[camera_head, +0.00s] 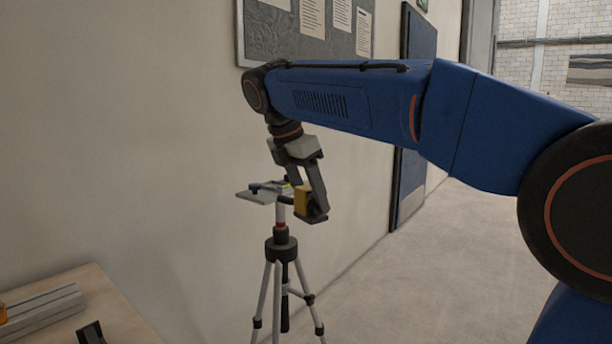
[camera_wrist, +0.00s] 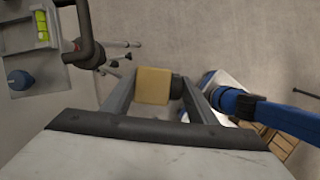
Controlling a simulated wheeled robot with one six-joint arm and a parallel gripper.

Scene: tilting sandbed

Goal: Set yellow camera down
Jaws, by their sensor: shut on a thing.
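The yellow camera (camera_head: 303,202) is a small boxy thing with a dark round part. My gripper (camera_head: 312,200) is shut on it and holds it in the air just right of the tripod's top. In the wrist view the yellow camera (camera_wrist: 153,86) sits between the two fingers of my gripper (camera_wrist: 155,88), its dark part to the right. The tripod (camera_head: 281,250) stands upright by the wall. Its grey top plate (camera_head: 252,196) extends left of the camera; in the wrist view the plate (camera_wrist: 22,62) is at the upper left, apart from the camera.
The plate bears a yellow-green level (camera_wrist: 42,27) and a blue knob (camera_wrist: 20,80). A dark handle (camera_wrist: 88,50) sticks out beside it. A wooden table (camera_head: 105,310) with grey rails (camera_head: 40,310) is at the lower left. The floor (camera_head: 440,270) right of the tripod is clear.

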